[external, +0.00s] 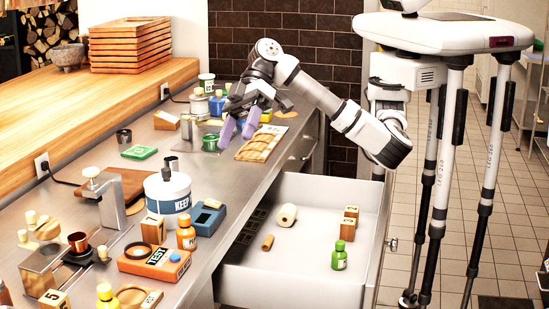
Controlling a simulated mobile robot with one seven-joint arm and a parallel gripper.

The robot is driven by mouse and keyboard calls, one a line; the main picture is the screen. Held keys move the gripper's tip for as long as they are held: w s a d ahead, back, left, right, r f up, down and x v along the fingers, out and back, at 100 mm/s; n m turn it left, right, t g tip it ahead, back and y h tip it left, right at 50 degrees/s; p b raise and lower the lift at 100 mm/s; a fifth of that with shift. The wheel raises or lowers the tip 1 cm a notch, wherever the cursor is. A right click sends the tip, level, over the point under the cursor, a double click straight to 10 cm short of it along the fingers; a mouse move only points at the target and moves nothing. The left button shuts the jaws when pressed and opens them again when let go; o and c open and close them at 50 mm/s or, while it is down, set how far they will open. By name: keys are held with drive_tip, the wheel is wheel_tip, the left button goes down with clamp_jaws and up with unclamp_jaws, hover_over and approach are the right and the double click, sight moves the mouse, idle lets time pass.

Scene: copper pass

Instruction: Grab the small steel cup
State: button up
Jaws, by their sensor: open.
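A small steel cup (124,136) stands upright on the steel counter near the wooden ledge, left of my gripper and behind a green block. Another small grey metal piece (170,168) sits on top of the white tub marked KEEP; I cannot tell if it is also a cup. My gripper (239,129) has purple fingers and hangs low over the far part of the counter. Its fingers are apart, with nothing visible held between them. A green round container (210,142) is just left of the fingers. The fingertips are well to the right of the steel cup.
The white tub (168,197) stands mid-counter beside a metal dispenser (110,203). A board with tan slices (262,144) lies under my arm. An open drawer (300,259) juts from the counter, holding several small items. Bare counter surrounds the green block (139,152).

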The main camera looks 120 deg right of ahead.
drive_tip(key=w+d+f+m+h, duration=0.1)
drive_tip(key=d+f+m+h, duration=0.15)
drive_tip(key=d, duration=0.65)
drive_tip(key=w+d+f+m+h, duration=0.1)
drive_tip(key=d+h, duration=0.2)
drive_tip(key=d, duration=0.6)
drive_tip(key=m+g+h, duration=0.2)
drive_tip(key=g+h, duration=0.1)
drive_tip(key=g, duration=0.1)
hover_over(171, 159)
drive_tip(key=s+a, duration=0.1)
drive_tip(key=a, duration=0.2)
wheel_tip(171, 159, down, 9)
drive_tip(key=shift+f, duration=0.1)
drive_tip(key=shift+s+d+p+x, duration=0.15)
drive_tip(key=shift+p+x, duration=0.05)
drive_tip(key=shift+x, duration=1.3)
drive_tip(key=shift+s+d+p+x, duration=0.1)
drive_tip(key=shift+d+p+x, duration=0.05)
drive_tip(key=shift+x, duration=1.3)
drive_tip(key=c, duration=1)
